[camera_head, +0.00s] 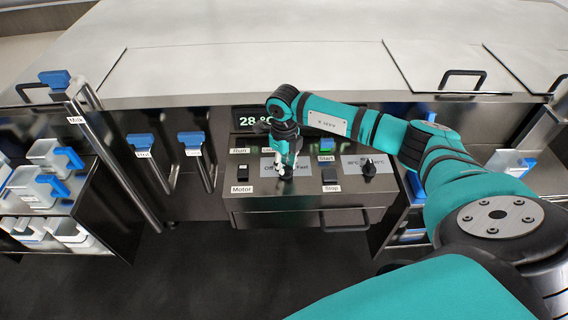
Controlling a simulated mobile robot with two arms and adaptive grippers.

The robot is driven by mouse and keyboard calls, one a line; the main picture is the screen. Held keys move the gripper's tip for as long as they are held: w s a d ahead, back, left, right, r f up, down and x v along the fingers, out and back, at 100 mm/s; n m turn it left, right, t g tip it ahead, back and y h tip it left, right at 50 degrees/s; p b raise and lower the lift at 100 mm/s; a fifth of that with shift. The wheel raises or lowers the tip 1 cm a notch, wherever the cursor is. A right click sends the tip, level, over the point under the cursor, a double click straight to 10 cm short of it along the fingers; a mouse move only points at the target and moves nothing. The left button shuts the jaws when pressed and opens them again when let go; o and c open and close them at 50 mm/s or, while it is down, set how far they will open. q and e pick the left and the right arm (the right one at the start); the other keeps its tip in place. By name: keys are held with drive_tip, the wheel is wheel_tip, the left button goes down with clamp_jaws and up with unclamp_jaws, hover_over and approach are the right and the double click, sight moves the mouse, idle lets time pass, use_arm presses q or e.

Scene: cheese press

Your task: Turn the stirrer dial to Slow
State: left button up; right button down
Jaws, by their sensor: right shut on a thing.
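The stirrer dial (286,174) is on the control panel (262,197), between the Motor switch and the Stop button. My right gripper (284,165) reaches down from above and is shut on the dial. The gripper covers most of the dial and the middle of its scale. "Off" shows at the left of the scale and what looks like "Fast" at the right. I cannot tell which mark the dial points to. My left gripper is not in view.
A display (255,121) reads about 28 °C. Blue-handled levers (190,138) and shelves with containers (45,188) are at left.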

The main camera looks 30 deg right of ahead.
sight(285, 164)
drive_tip(key=m, duration=0.5)
drive_tip(key=shift+d+m, duration=0.2)
drive_tip(key=shift+m, duration=0.2)
idle(0.4)
drive_tip(key=c, duration=1.2)
unclamp_jaws()
drive_tip(key=shift+c, duration=0.2)
drive_tip(key=shift+r, duration=0.15)
wheel_tip(285, 164, up, 12)
